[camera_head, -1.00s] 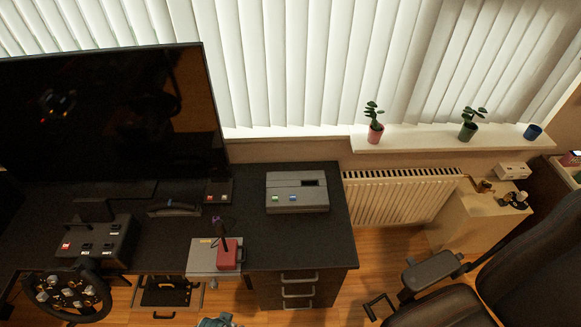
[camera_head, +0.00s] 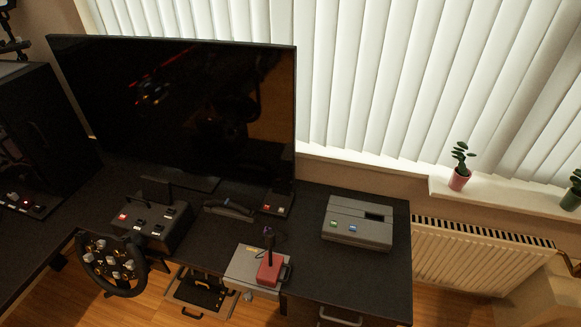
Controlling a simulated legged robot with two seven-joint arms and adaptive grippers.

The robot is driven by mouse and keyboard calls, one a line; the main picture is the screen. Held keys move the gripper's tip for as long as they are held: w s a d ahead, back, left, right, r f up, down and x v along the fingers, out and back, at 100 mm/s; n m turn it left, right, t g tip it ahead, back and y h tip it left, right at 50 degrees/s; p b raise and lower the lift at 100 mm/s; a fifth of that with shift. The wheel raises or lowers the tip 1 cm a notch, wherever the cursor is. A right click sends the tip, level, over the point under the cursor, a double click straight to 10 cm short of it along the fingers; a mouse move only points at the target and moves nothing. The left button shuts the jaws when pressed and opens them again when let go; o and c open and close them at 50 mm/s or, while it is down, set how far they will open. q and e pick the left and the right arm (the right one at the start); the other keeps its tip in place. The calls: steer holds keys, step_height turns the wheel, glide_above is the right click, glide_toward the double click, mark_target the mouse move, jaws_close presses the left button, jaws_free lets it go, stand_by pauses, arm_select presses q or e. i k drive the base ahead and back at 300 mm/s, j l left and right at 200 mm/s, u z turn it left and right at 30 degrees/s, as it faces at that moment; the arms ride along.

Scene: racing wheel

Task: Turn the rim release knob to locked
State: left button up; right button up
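The racing wheel (camera_head: 112,264) stands at the front edge of the dark desk, at the lower left. It has a black rim and a hub face with several light and orange knobs and buttons. The dark wheel base (camera_head: 150,222), with red and white buttons on top, sits behind it on the desk. I cannot make out which part is the rim release knob or how it is set. Neither of my grippers shows in the head view.
A large dark monitor (camera_head: 190,105) stands behind the wheel. A red-based joystick (camera_head: 270,270) on a grey plate and a grey box (camera_head: 358,223) are to the right. A black case (camera_head: 40,130) stands at left. A potted plant (camera_head: 459,178) is on the sill.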

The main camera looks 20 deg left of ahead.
mark_target(100, 245)
steer(key=u, duration=2.35)
